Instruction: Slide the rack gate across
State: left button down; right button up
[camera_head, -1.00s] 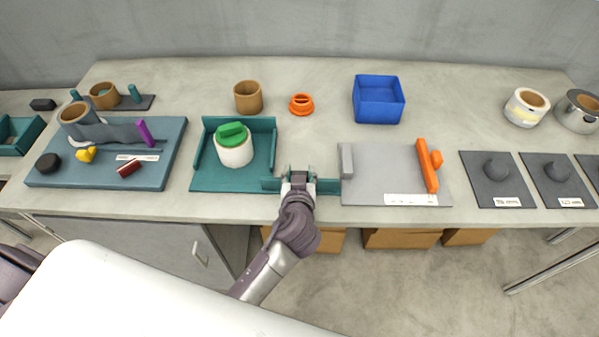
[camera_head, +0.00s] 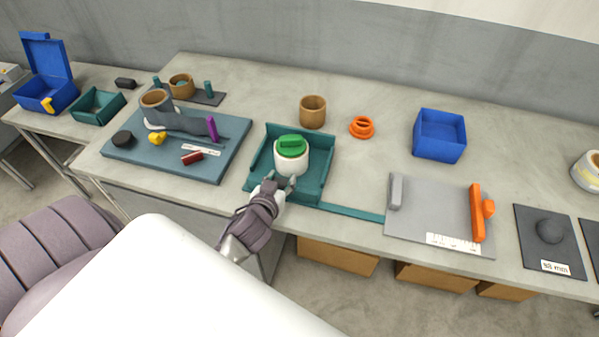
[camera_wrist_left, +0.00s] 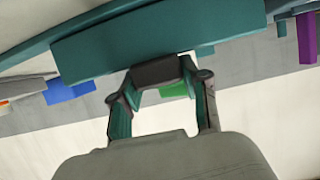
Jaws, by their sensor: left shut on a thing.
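The teal rack (camera_head: 323,168) stands on the bench in the head view, with walls at its back and sides. A white canister (camera_head: 291,164) with a green lid (camera_head: 291,145) stands upright inside it. A teal rail (camera_head: 352,212) runs right from the rack's front corner. My left gripper (camera_head: 280,183) is at the front of the rack, shut on the rack gate. The gate (camera_wrist_left: 150,42) shows in the left wrist view as a teal board just beyond the fingers. The gripper hides much of the gate in the head view. My right gripper is out of view.
Left of the rack is a blue-grey board (camera_head: 125,156) with several parts. To the right are a grey plate (camera_head: 430,215) with an orange bar (camera_head: 477,212), a blue bin (camera_head: 438,150), and an orange ring (camera_head: 361,127). A brown cup (camera_head: 313,110) stands behind the rack.

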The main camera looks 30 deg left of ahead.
pick_arm(q)
jog(key=shift+s+a, duration=0.1)
jog(key=shift+a, duration=0.25)
jog(key=c, duration=0.9)
grip_release()
jog(key=o, duration=0.4)
jog(key=shift+a, duration=0.15)
jog(key=shift+c, duration=0.2)
jog(key=shift+s+r, duration=0.1)
jog(key=shift+s, duration=0.1)
jog(key=v, duration=1.1)
jog(key=shift+s+r, duration=0.15)
jog(key=shift+s, duration=0.15)
